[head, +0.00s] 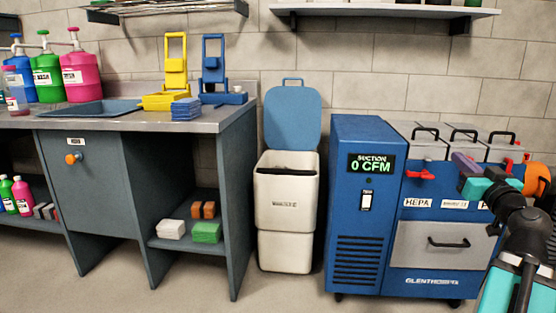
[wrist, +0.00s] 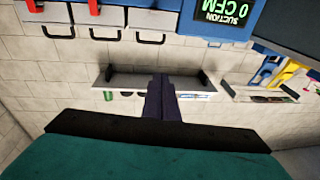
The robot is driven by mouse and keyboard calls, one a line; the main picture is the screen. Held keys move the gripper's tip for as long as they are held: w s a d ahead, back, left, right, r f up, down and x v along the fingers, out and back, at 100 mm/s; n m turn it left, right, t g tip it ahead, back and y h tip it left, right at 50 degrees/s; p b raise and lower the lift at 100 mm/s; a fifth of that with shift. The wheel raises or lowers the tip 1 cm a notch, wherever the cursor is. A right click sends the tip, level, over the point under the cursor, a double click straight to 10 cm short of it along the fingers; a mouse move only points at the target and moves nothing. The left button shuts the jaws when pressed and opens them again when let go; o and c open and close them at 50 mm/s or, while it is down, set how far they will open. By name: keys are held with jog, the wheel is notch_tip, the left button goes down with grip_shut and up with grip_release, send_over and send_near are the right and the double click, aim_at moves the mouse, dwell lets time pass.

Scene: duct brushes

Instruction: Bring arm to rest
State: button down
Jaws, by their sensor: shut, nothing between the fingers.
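My gripper (wrist: 162,80) shows in the wrist view as two dark fingers pressed together, with nothing between them. It points toward the block wall, and the view is upside down. In the head view my arm is at the right edge, in front of the right end of the blue suction machine (head: 357,250). A purple part at the arm's end is probably the fingers, but the arm's own links crowd it. The machine's display (head: 371,164) reads 0 CFM. No duct brush can be made out for certain.
Lidded grey boxes (head: 417,146) with black handles stand on the machine near my arm. A white bin (head: 287,200) with a raised blue lid stands left of it. A grey workbench (head: 135,122) with bottles is further left. Wall shelves (head: 385,11) hang above. The floor in front is clear.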

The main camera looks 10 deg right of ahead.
jog(key=w+a+f+n+g+y+p, duration=0.1)
jog(key=w+a+f+g+y+p, duration=0.15)
jog(key=w+a+f+p, duration=0.5)
jog(key=w+a+f+n+g+y+p, duration=0.1)
jog(key=w+a+f+y+p, duration=0.3)
jog(key=w+a+p, duration=0.45)
jog(key=a+f+n+g+y+p, duration=0.1)
jog(key=a+f+g+y+p, duration=0.15)
jog(key=a+f+p, duration=0.6)
jog(key=a+f+n+g+y+p, duration=0.1)
jog(key=a+f+g, duration=0.35)
jog(key=a, duration=0.85)
jog(key=s+a+f+n+g+p, duration=0.1)
jog(key=s+a+f+g+p, duration=0.3)
jog(key=s+a+f+p, duration=0.5)
jog(key=s+a+f+n+g+p, duration=0.15)
jog(key=s+a+f+g, duration=0.4)
jog(key=s, duration=0.75)
jog(key=s+f+g+h+p, duration=0.25)
jog(key=s+f+p, duration=0.2)
jog(key=s, duration=0.95)
jog(key=s+d+m+g+h, duration=0.2)
jog(key=s+d+m, duration=0.1)
jog(key=s+d, duration=0.2)
jog(key=shift+d+f+h+b, duration=0.2)
jog(key=shift+d+h+b, duration=0.2)
jog(key=shift+d, duration=0.1)
